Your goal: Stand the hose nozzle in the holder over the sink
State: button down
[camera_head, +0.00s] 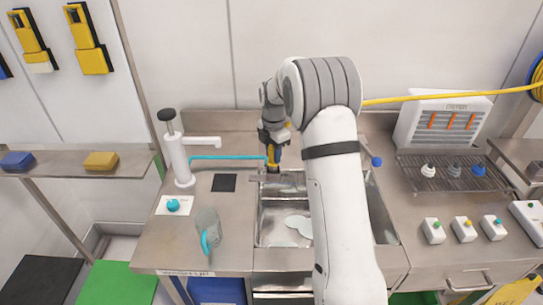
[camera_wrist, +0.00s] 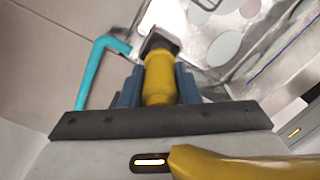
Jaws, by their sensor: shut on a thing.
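My gripper (camera_head: 272,146) is shut on the yellow hose nozzle (camera_wrist: 160,78), with its blue fingers on both sides in the wrist view. The nozzle also shows in the head view (camera_head: 271,155), roughly upright, with its dark tip downward. A small grey bracket (camera_head: 258,178), which looks like the holder, juts out at the back left corner of the sink (camera_head: 262,218). The dark tip is right at this bracket; I cannot tell whether it is inside it or just above. My arm hides the middle of the sink.
A teal tube (camera_head: 228,157) runs from near the white pump tap (camera_head: 178,155) toward the nozzle. Pale plates (camera_head: 298,225) lie in the sink. A yellow hose (camera_head: 440,97) stretches from my arm to the right.

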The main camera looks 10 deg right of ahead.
jog(key=shift+f, duration=0.85)
jog(key=shift+f, duration=0.1)
jog(key=c, duration=1.1)
grip_release()
